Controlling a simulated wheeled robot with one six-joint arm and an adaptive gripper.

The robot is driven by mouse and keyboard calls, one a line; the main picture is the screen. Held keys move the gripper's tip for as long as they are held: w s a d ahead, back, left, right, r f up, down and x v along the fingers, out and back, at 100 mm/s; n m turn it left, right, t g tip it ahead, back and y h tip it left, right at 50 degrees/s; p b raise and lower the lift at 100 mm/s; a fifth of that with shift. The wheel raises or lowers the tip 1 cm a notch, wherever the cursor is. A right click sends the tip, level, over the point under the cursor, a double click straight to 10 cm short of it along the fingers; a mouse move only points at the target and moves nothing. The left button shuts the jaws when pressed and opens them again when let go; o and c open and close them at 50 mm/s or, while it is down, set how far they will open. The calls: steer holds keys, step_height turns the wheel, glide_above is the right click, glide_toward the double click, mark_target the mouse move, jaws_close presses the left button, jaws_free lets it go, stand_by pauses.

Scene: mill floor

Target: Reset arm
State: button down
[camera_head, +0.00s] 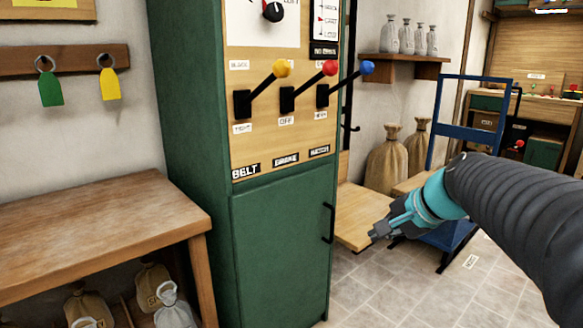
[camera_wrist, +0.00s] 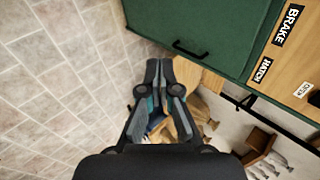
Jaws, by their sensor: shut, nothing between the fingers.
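My gripper (camera_head: 378,233) is at the right of the head view, in front of the wooden platform and to the right of the green cabinet (camera_head: 280,250). Its fingers are shut and empty. In the wrist view my gripper (camera_wrist: 160,68) points past the cabinet's dark door handle (camera_wrist: 190,48), apart from it. The cabinet's wooden panel carries a yellow-knobbed lever (camera_head: 282,68), a red-knobbed lever (camera_head: 330,68) and a blue-knobbed lever (camera_head: 367,67). All three tilt up to the right. Labels below them read belt, brake and hatch.
A wooden table (camera_head: 100,215) stands at the left with sacks beneath. Green (camera_head: 50,88) and yellow (camera_head: 110,84) tags hang on the wall rack. A wooden platform (camera_head: 362,215), blue hand truck (camera_head: 470,80) and sacks (camera_head: 388,160) lie behind my arm. Tiled floor (camera_head: 400,295) is open in front.

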steer(key=s+a+f+n+h, duration=0.1)
steer(key=s+f+n, duration=0.4)
steer(key=s, duration=0.5)
steer(key=s+a+f+n+g+h, duration=0.1)
steer(key=s+f+n+h, duration=0.2)
steer(key=s, duration=0.8)
steer(key=shift+s+f+n+g, duration=0.25)
steer(key=shift+f+n+g, duration=0.05)
steer(key=shift+f+n, duration=1.1)
